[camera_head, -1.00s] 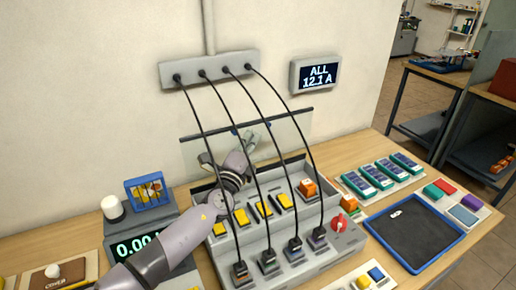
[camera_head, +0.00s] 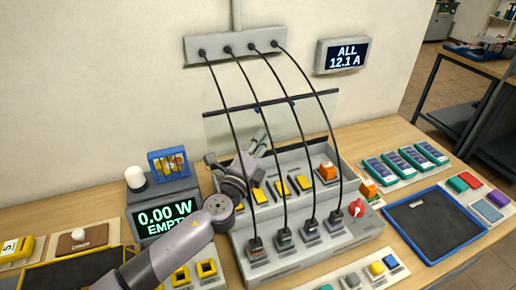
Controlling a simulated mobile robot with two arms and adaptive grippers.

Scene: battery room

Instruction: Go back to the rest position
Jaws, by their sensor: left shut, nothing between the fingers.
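My left gripper (camera_head: 255,146) is shut and empty. It points up and away over the back left of the grey charging station (camera_head: 300,262), in front of its clear raised lid (camera_head: 222,130). My left arm comes in from the lower left and partly hides the station's left side. Several black cables run from the wall box (camera_head: 236,48) down to plugs at the station's front, passing close to the gripper. The right gripper does not show.
A display reading 0.00 W EMPTY (camera_head: 165,218) stands left of the arm. A blue-rimmed tray (camera_head: 388,216), several green-and-blue packs (camera_head: 398,162) and a red knob (camera_head: 357,208) are to the right. A wall screen (camera_head: 343,54) reads ALL 12.1 A.

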